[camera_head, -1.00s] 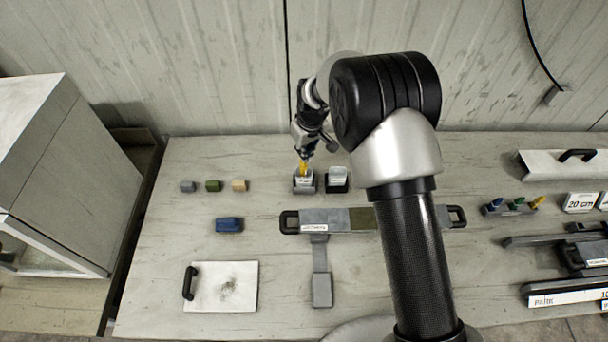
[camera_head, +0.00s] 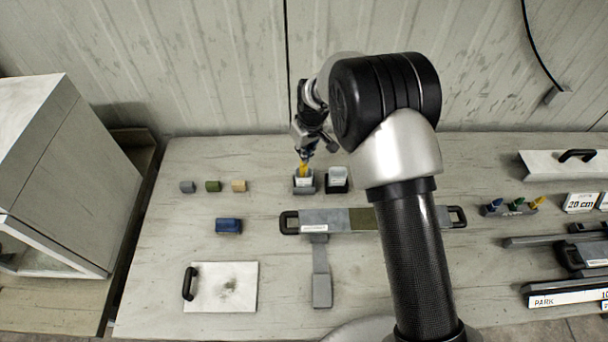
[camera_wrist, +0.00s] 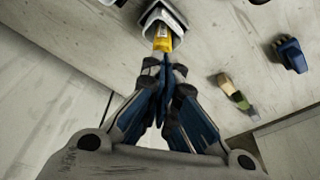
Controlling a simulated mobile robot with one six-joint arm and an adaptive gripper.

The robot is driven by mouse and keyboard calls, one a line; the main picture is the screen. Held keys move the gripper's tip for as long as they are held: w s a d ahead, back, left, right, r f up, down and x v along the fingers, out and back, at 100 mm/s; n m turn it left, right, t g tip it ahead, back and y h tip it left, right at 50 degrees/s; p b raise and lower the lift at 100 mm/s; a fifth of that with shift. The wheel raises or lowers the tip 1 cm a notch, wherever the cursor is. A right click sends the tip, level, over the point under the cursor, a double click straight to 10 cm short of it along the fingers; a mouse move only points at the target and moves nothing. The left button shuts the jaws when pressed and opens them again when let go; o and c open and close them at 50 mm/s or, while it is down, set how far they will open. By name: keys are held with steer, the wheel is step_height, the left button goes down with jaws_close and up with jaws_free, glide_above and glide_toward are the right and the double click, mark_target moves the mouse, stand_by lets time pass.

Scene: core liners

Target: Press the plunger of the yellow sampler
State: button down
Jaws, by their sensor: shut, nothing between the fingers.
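The yellow sampler (camera_head: 303,169) stands upright in a small grey holder (camera_head: 304,187) with a white label, near the back of the table. It also shows in the wrist view (camera_wrist: 162,42), just beyond my fingertips. My gripper (camera_head: 304,155) points down directly above the sampler's top, with its fingers shut and nothing between them. In the wrist view the closed fingertips (camera_wrist: 164,68) are at or very near the sampler's yellow end. I cannot tell whether they touch. The plunger itself is hidden or too small to make out.
A second dark holder (camera_head: 337,181) stands just right of the sampler. Three small blocks (camera_head: 213,186) lie to the left, with a blue block (camera_head: 228,226) in front. A long grey core liner (camera_head: 330,218) lies in front. A white board (camera_head: 226,286) lies front left.

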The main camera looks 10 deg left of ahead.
steer(key=shift+f, duration=0.2)
steer(key=shift+f+b, duration=0.4)
steer(key=shift+b, duration=0.1)
steer(key=shift+s+d+f+b, duration=0.1)
steer(key=shift+s+f+b, duration=0.05)
steer(key=shift+f+b, duration=0.65)
stand_by(0.5)
steer(key=shift+r+p, duration=1.95)
steer(key=shift+r, duration=1.6)
steer(key=shift+f, duration=0.1)
